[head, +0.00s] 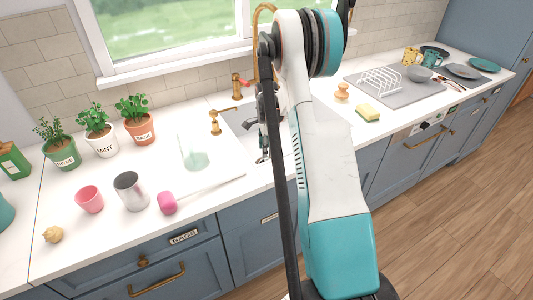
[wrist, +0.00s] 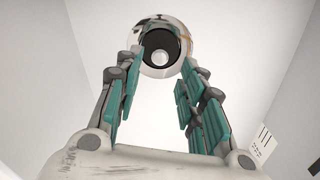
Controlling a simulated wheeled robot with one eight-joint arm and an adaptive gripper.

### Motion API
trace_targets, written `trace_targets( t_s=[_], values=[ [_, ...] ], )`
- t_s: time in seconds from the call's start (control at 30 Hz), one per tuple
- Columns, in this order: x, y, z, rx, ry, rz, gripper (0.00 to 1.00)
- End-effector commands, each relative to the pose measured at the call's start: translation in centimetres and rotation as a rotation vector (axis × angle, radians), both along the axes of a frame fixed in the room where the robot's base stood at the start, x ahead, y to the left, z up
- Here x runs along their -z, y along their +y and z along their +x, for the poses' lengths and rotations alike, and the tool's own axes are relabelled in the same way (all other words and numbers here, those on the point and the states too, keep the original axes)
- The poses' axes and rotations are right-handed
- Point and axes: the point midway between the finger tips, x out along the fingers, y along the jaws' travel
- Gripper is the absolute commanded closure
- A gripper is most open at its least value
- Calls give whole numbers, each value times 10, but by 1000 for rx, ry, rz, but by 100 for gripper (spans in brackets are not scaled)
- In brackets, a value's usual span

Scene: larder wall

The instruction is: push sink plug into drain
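In the wrist view, the round drain (wrist: 146,66) has a shiny metal rim in the white sink floor (wrist: 235,40). Inside it is a dark ring with a small pale round centre (wrist: 161,57). This may be the sink plug seated in or over the drain; I cannot tell how deep it sits. My gripper (wrist: 160,75) is open and empty, its teal-padded fingers apart on either side of the line to the drain. In the head view my gripper (head: 263,150) reaches down at the sink (head: 240,122), largely hidden by my arm; drain and plug are not visible there.
A brass tap (head: 262,10) rises behind the sink, and a brass soap pump (head: 214,124) stands to its left. A sponge (head: 368,114) lies right of my arm.

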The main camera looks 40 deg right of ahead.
Motion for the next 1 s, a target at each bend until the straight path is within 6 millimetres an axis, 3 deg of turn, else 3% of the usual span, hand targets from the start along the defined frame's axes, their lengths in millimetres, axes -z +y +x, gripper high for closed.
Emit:
trace_targets(
  t_s=[0.1,0.3,1.0],
  values=[
    [-26,0,0,0,0,0,64],
    [-47,0,0,0,0,0,64],
    [-52,1,0,-2,0,0,64]
  ],
)
